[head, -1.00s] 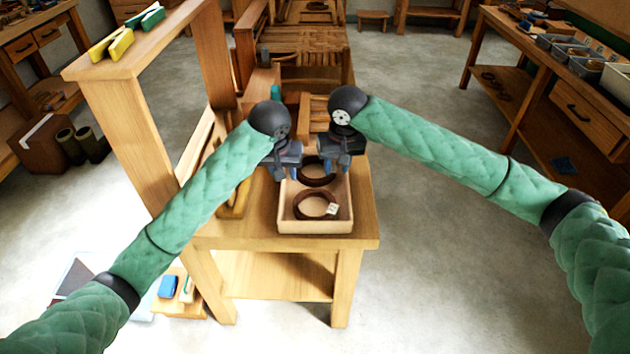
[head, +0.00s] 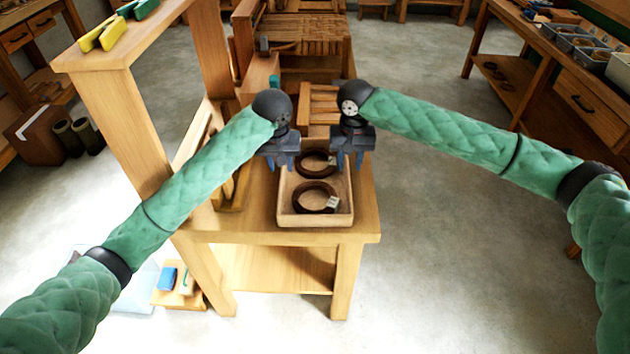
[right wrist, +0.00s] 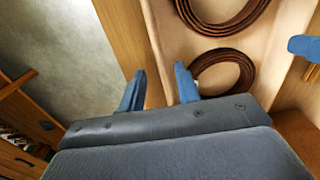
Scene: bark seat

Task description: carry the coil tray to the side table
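The coil tray (head: 316,222) is a shallow pale box on a wooden table top (head: 364,205), with two dark brown coils (head: 316,197) inside, the nearer one tagged white. My left gripper (head: 283,163) is open at the tray's left wall. My right gripper (head: 350,162) is open at its right wall. In the right wrist view, the right gripper's blue fingers (right wrist: 160,88) are apart, with the tray wall (right wrist: 152,35) showing between them; contact cannot be told. A left gripper finger (right wrist: 303,46) shows there too. I cannot tell which furniture is the side table.
A tall wooden frame (head: 130,120) rises left of the tray, with yellow and green clamps on top. A woven-seat bench (head: 303,45) stands behind. A workbench (head: 560,80) is at the right. Open floor (head: 430,260) lies between.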

